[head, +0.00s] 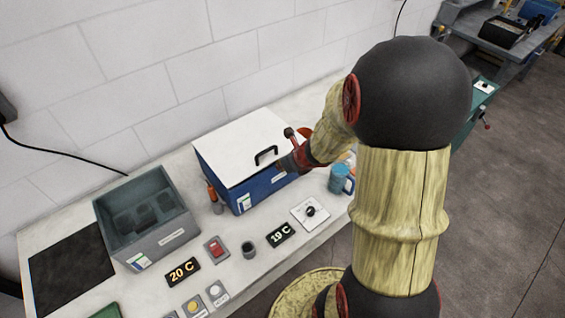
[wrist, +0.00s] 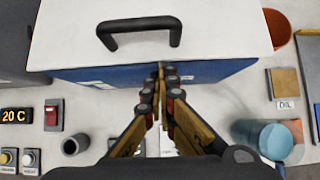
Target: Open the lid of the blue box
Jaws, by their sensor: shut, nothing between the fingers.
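The blue box (head: 262,190) stands on the white table against the wall, and it also shows in the wrist view (wrist: 215,72). Its white lid (head: 235,142) lies flat and closed on top. A black handle (wrist: 140,32) is on the lid near its front edge. My gripper (wrist: 166,72) is shut and empty, with its fingertips at the front face of the box, just below the lid's front edge and slightly right of the handle. I cannot tell whether the tips touch the box. In the head view my arm hides the box's right end.
A grey open bin (head: 150,220) stands left of the box. In front are a 20 C display (head: 183,271), a 19 C display (head: 281,235), a red switch (head: 216,249) and a small dark cup (head: 249,249). A blue mug (wrist: 265,138) stands right of my gripper.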

